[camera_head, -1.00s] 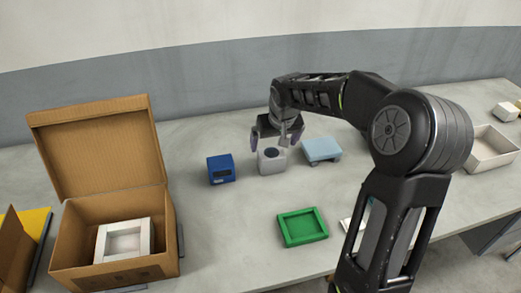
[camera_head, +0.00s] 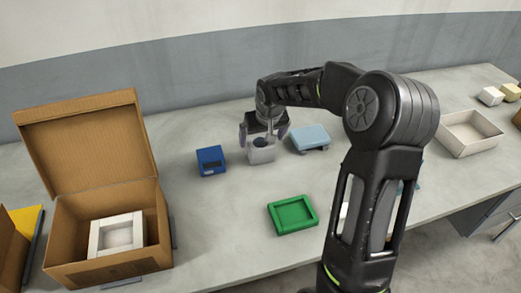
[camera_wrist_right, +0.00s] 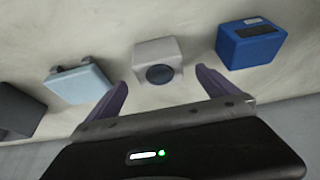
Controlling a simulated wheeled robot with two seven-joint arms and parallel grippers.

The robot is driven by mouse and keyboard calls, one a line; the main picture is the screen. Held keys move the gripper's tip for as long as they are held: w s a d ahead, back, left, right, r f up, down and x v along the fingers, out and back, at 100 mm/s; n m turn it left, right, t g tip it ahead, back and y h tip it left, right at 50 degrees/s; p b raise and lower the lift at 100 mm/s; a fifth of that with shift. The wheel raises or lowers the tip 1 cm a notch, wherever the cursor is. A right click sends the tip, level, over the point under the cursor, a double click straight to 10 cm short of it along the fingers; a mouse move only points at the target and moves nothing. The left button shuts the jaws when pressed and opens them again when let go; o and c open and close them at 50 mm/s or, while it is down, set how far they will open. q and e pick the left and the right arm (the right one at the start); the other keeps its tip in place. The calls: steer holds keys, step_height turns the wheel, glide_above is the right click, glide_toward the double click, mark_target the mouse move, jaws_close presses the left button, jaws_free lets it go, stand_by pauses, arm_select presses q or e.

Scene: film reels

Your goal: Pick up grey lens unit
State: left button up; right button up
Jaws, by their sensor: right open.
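The grey lens unit (camera_head: 261,154) is a small light-grey block with a dark round lens on it. It stands on the table between a blue box and a light-blue block. In the right wrist view the lens unit (camera_wrist_right: 158,60) lies just beyond and between the fingers. My right gripper (camera_head: 264,135) is open, pointing down right over the lens unit, with its fingers on either side. In the wrist view the right gripper (camera_wrist_right: 160,92) holds nothing between its fingers. My left gripper does not show.
A blue box (camera_head: 211,161) stands close left of the lens unit and a light-blue block (camera_head: 310,138) close right. A green tray (camera_head: 292,215) lies nearer. An open cardboard box (camera_head: 70,238) with a white frame (camera_head: 117,236) stands left. A beige tray (camera_head: 470,134) is right.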

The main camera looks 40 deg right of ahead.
mark_target(260, 142)
steer(key=p+x, duration=0.1)
steer(key=x, duration=0.3)
steer(key=shift+w+d+f, duration=0.1)
steer(key=shift+w+f, duration=0.1)
steer(key=shift+f, duration=0.05)
steer(key=shift+c, duration=0.5)
jaws_close()
stand_by(0.8)
